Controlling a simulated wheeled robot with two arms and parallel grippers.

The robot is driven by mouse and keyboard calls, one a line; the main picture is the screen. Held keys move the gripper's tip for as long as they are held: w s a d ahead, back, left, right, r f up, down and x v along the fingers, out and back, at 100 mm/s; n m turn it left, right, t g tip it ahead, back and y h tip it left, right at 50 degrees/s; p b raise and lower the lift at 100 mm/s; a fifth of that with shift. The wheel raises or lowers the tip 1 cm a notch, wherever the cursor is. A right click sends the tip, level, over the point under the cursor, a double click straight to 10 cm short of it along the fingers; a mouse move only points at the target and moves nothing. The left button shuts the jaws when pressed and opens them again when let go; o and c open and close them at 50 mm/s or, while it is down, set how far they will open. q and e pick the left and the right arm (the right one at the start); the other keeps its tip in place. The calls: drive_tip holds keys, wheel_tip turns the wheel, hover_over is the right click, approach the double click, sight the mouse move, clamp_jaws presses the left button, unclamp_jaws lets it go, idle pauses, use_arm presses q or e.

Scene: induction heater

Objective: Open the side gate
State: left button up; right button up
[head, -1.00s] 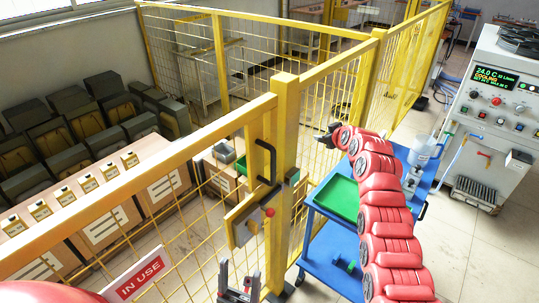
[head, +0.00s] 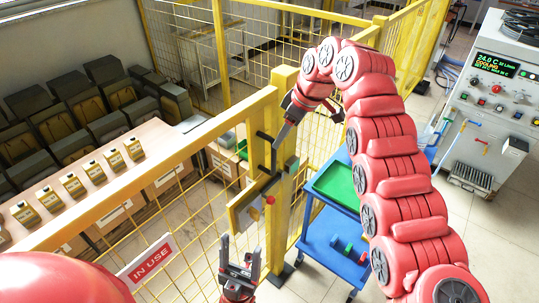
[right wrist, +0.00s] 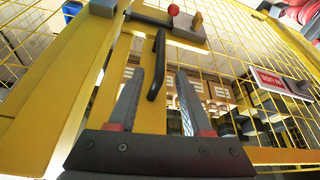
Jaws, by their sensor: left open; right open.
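The side gate (head: 136,205) is a yellow mesh frame that meets a yellow post (head: 283,170) and looks shut. A black bar handle (head: 265,152) stands near the post; below it is a latch plate with a red knob (head: 270,200). My right gripper (head: 292,124) is open beside the post, fingers pointing down toward the handle. In the right wrist view the handle (right wrist: 157,65) appears between the open fingers (right wrist: 161,75), ungripped; its depth between them is unclear. The red knob (right wrist: 173,9) shows beyond. My left gripper (head: 240,262) is open and empty, low before the gate.
An IN USE sign (head: 148,261) hangs on the gate. Behind the gate a bench (head: 150,145) holds several small boxes. A blue cart (head: 325,235) with a green tray (head: 335,185) stands right of the post, partly behind my right arm. A control cabinet (head: 490,110) stands far right.

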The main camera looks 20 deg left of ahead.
drive_tip(key=p, duration=0.4)
hover_over(269, 171)
drive_tip(key=f, duration=0.8)
drive_tip(key=shift+d+f, duration=0.2)
drive_tip(key=shift+f, duration=0.6)
drive_tip(key=shift+a, duration=0.1)
clamp_jaws()
